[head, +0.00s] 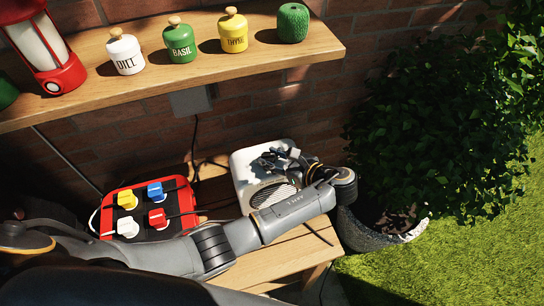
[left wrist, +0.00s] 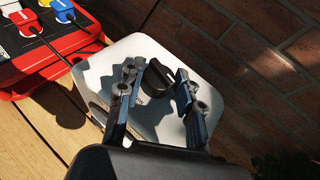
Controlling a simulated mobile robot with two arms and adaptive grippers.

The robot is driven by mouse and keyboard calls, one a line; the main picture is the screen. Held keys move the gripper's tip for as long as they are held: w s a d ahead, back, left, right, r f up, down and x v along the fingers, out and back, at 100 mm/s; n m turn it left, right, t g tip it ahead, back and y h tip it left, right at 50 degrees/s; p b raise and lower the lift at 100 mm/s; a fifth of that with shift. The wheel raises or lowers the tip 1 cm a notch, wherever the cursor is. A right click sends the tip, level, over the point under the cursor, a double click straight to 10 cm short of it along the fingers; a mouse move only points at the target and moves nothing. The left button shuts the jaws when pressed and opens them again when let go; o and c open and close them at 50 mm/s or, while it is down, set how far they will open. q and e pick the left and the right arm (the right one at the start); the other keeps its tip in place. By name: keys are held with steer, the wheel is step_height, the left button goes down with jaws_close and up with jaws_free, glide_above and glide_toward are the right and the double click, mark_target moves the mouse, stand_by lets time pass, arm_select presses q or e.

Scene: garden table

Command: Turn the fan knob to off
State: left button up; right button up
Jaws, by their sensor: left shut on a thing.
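The fan is a white box (head: 243,168) with a round grille on its front, standing on the wooden table against the brick wall. In the left wrist view its pale top (left wrist: 110,62) carries a black knob (left wrist: 158,74). My left gripper (head: 275,160) reaches over the fan from the right side. The gripper hides the knob in the head view. My right gripper is not in view.
A red power strip (head: 178,183) with several coloured plugs stands left of the fan. A shelf (head: 215,57) above holds a red lantern (head: 45,50) and labelled jars. A potted bush (head: 420,120) stands to the right. The table's front right (head: 305,245) is bare.

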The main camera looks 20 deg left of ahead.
mark_target(272, 160)
arm_select(q)
steer(key=shift+f, duration=0.1)
stand_by(0.3)
steer(key=o, duration=1.1)
steer(key=shift+o, duration=0.2)
step_height(272, 160, up, 10)
